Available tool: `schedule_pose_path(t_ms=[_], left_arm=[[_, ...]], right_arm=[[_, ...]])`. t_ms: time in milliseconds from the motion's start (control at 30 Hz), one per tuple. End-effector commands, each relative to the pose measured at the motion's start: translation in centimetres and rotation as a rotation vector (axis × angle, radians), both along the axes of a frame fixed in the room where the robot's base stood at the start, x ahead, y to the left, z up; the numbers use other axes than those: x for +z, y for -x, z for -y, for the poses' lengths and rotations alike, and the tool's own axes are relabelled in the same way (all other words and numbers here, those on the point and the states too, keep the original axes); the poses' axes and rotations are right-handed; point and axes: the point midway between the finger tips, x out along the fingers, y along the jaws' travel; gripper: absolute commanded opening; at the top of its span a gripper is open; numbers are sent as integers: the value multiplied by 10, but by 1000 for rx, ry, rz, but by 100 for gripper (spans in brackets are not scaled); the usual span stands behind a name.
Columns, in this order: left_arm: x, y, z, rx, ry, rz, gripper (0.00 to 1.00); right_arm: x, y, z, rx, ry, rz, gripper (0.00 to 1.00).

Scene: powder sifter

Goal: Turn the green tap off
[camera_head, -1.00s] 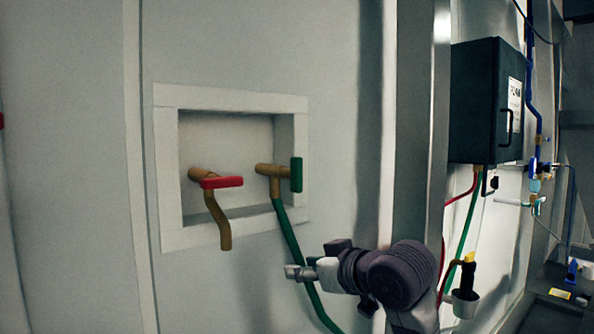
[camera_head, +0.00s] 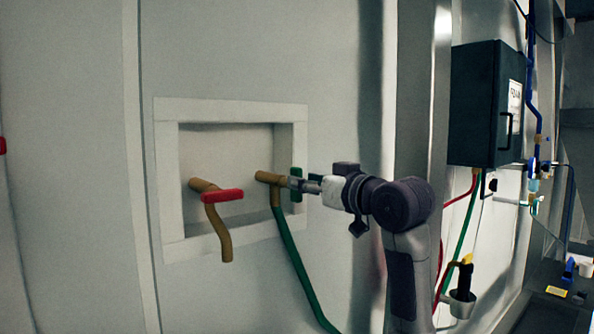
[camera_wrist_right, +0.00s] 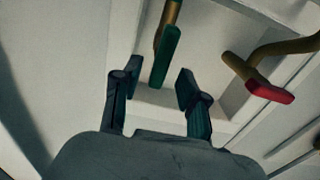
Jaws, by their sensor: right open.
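The green tap handle (camera_head: 297,173) stands upright on a brass pipe (camera_head: 268,177) in the wall recess, and a green hose runs down from the tap. My right gripper (camera_head: 296,184) is at the handle, partly covering its middle in the head view. In the right wrist view the two fingers are apart, and the green handle (camera_wrist_right: 166,56) reaches into the gap between their tips. The fingers are not closed on it, and I cannot tell whether either one touches it. My left gripper is not in view.
A red tap handle (camera_head: 222,195) sits left of the green one and shows at the right in the wrist view (camera_wrist_right: 268,91). The white recess frame (camera_head: 165,200) surrounds both taps. A dark box (camera_head: 480,105) hangs on the wall to the right.

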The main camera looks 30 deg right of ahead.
Motion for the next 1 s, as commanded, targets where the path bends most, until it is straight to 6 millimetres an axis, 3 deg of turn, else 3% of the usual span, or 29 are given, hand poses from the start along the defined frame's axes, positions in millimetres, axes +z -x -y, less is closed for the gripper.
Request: schedule_pose_path(t_ms=[200,567,667,833,1000], left_arm=[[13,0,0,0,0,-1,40],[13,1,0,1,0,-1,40],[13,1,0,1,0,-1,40],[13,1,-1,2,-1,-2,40],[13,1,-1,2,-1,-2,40]], right_arm=[[1,-27,-3,2,-2,-1,43],[-1,-34,-3,0,1,0,43],[-1,-34,-3,0,1,0,31],[0,-33,-3,0,1,0,3],[0,-33,-3,0,1,0,0]])
